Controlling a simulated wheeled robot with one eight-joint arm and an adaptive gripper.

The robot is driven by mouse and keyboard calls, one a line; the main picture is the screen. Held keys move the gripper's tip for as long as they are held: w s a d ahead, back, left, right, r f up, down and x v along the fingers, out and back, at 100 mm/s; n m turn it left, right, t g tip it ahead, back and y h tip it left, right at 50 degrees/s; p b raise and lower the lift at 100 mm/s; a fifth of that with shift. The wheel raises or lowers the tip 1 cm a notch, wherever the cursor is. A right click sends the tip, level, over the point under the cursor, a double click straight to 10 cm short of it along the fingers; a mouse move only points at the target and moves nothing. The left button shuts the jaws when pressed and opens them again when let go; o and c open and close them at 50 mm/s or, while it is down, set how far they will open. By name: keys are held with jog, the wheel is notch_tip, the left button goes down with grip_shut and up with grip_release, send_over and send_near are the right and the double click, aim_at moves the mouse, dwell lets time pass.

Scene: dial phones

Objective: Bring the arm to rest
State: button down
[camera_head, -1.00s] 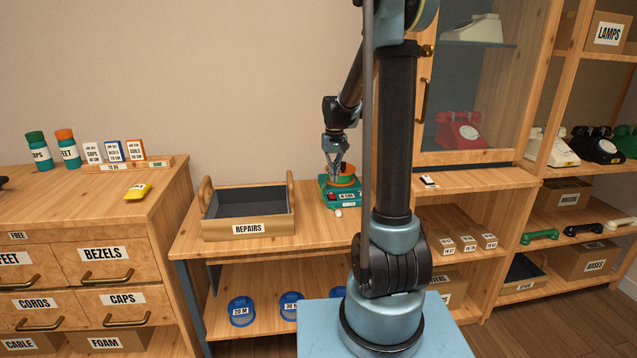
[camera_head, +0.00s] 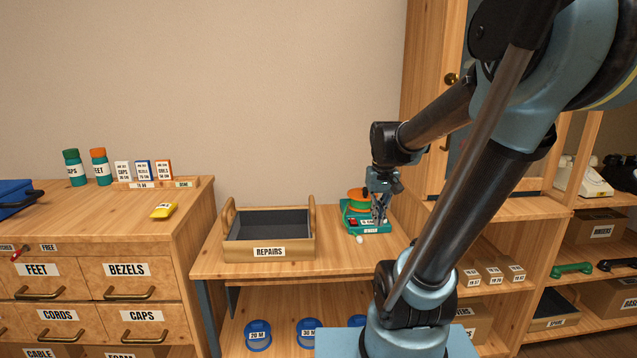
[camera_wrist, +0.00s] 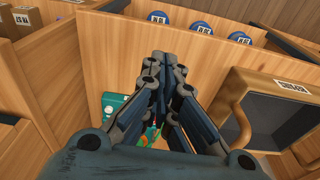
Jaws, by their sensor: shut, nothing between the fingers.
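My gripper (camera_head: 380,212) hangs at the end of my arm in the head view, in front of the green device with an orange top (camera_head: 357,201) on the workbench. In the wrist view my gripper (camera_wrist: 165,60) has its fingers shut together with nothing between them. Part of the green device (camera_wrist: 113,103) shows below and beside the fingers there; the rest is hidden behind them. I cannot tell from the head view whether the gripper touches the device.
The REPAIRS tray (camera_head: 262,252) stands on the bench left of the device and looks empty. A drawer cabinet (camera_head: 90,285) with a yellow packet (camera_head: 163,211) is at left. Shelves with boxes (camera_head: 592,230) are at right. Blue spools (camera_head: 258,335) sit under the bench.

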jog(key=s+d+f+t, duration=0.1)
jog(key=s+f, duration=0.6)
jog(key=s, duration=0.6)
jog(key=shift+s+d, duration=0.15)
jog(key=shift+d, duration=0.05)
jog(key=shift+r, duration=0.1)
jog(key=w+a+r+n+g, duration=0.1)
jog(key=w+r+n, duration=0.3)
jog(key=w, duration=0.5)
jog(key=w+a+r+n, duration=0.2)
jog(key=w+r+n, duration=0.25)
jog(key=w, duration=0.35)
jog(key=w+a+r+n+g, duration=0.1)
jog(key=w+r+n, duration=0.3)
jog(key=w, duration=0.5)
jog(key=w+a+f+n, duration=0.3)
jog(key=w+n, duration=0.2)
jog(key=w, duration=0.6)
jog(key=shift+w+f+n, duration=0.15)
jog(key=shift+w+n, duration=0.2)
jog(key=shift+w, duration=0.05)
jog(key=shift+f, duration=0.15)
notch_tip(320, 180, down, 14)
jog(key=shift+r, duration=0.15)
